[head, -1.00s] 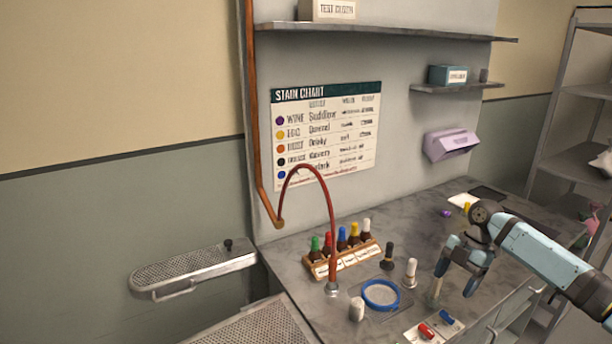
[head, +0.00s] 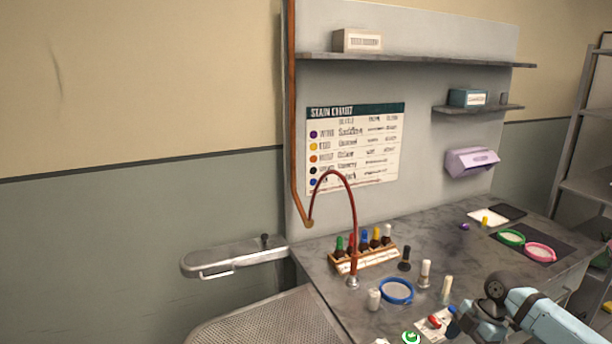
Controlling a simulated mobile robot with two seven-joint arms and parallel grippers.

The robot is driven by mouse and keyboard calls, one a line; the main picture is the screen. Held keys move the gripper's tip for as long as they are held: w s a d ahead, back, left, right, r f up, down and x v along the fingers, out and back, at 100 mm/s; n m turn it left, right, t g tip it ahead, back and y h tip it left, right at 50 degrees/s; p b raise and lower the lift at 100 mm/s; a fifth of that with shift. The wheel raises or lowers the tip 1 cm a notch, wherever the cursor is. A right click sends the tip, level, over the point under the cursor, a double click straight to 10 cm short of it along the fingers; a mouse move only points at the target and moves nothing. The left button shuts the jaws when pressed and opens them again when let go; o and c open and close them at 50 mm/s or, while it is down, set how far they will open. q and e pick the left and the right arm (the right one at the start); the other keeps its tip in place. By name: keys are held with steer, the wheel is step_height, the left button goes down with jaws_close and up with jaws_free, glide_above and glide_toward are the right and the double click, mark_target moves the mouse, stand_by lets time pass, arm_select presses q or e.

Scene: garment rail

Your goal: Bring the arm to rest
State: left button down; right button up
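My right arm comes in from the lower right, and its gripper (head: 470,328) is low at the bottom edge of the head view, over the front of the grey worktop (head: 335,287). The gripper is partly cut off by the picture edge and its fingertips do not show clearly, so I cannot tell whether it is open or shut. My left gripper is not in view.
A wooden rack (head: 366,262) of coloured bottles, a red curved spout (head: 354,225), a blue hoop (head: 396,291) and small bottles (head: 425,274) stand left of the arm. Shelves (head: 420,61) hang above.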

steer(key=s+a+f+m+t+y+p, duration=0.1)
steer(key=s+a+f+m+t+p, duration=0.35)
steer(key=s+a+f+m, duration=0.65)
arm_select(q)
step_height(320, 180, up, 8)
steer(key=p, duration=0.2)
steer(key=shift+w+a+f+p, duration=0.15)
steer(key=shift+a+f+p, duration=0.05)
steer(key=shift+p, duration=0.15)
arm_select(e)
steer(key=s+a+r+m+t+h, duration=0.1)
steer(key=s+a+m+t, duration=0.2)
steer(key=s, duration=0.5)
steer(key=s+a+r+m+t, duration=0.2)
steer(key=s+a+m+t, duration=0.1)
steer(key=s, duration=0.6)
steer(key=shift+s+m+t+h, duration=0.2)
steer(key=shift+m+t+h, duration=0.1)
steer(key=shift+t+h, duration=0.15)
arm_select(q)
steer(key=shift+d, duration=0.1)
arm_select(e)
steer(key=shift+a, duration=0.1)
